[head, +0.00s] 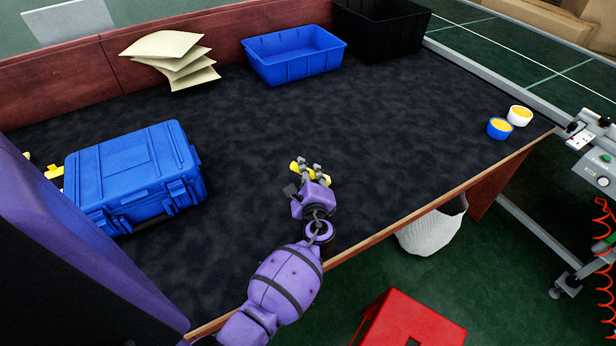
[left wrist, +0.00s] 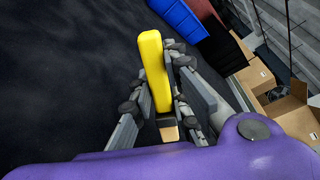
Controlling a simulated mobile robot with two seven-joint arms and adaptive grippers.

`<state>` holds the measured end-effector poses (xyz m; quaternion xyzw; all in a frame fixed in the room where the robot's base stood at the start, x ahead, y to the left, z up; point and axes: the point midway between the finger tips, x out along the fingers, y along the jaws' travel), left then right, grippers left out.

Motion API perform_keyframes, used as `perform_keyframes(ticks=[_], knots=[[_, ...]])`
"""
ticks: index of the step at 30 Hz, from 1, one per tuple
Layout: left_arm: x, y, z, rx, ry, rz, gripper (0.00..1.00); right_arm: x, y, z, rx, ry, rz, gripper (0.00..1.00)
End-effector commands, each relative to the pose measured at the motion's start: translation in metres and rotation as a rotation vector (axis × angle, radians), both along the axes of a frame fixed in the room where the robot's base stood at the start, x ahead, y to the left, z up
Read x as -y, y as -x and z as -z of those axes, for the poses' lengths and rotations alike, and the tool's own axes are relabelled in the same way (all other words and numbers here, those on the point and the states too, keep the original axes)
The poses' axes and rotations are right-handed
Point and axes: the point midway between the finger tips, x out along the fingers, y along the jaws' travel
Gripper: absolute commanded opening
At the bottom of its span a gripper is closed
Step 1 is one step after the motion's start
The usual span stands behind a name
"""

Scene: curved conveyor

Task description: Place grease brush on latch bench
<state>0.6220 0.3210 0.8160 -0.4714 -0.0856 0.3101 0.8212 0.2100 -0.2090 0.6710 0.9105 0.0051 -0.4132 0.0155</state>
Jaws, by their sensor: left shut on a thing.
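The grease brush (head: 294,166) has a yellow handle and is held in my left gripper (head: 308,172) over the dark bench top (head: 380,120), near its front edge. In the left wrist view the brush (left wrist: 152,62) stands lengthwise between the fingers of the left gripper (left wrist: 158,85), which are shut on it. Its tan and dark end points toward my wrist. I cannot tell whether the brush touches the bench surface. My right gripper is not in view.
A blue case (head: 130,175) stands on the bench at left. A blue bin (head: 295,58), a black bin (head: 382,25) and stacked envelopes (head: 172,58) are along the back. Two small round tubs, blue (head: 499,129) and white (head: 519,116), stand at right. The bench middle is clear.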

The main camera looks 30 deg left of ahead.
Motion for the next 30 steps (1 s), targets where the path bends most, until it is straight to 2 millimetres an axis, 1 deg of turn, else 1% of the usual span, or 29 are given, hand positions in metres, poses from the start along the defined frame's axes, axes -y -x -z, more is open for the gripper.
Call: perform_keyframes(ticks=[1,3,12,16,17,21,30], knots=[[0.001,0.001,0.011,-0.006,-0.001,0.001,0.00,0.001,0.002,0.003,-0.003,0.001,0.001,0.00],[0.001,0.001,0.017,-0.005,0.000,0.000,0.00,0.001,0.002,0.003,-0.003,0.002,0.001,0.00],[0.001,0.000,0.018,0.000,0.000,0.000,0.00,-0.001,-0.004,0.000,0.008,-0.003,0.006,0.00],[0.001,0.001,0.023,-0.002,0.000,0.000,0.00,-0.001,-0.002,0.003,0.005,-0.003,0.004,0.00],[0.001,0.001,0.024,-0.002,0.001,0.000,0.17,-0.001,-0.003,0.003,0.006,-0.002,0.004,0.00],[0.001,0.000,0.022,-0.001,0.001,0.000,0.34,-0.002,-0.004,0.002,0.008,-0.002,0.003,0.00],[0.001,0.000,0.020,0.000,0.000,0.001,0.34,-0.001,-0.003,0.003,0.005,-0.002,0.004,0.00]])
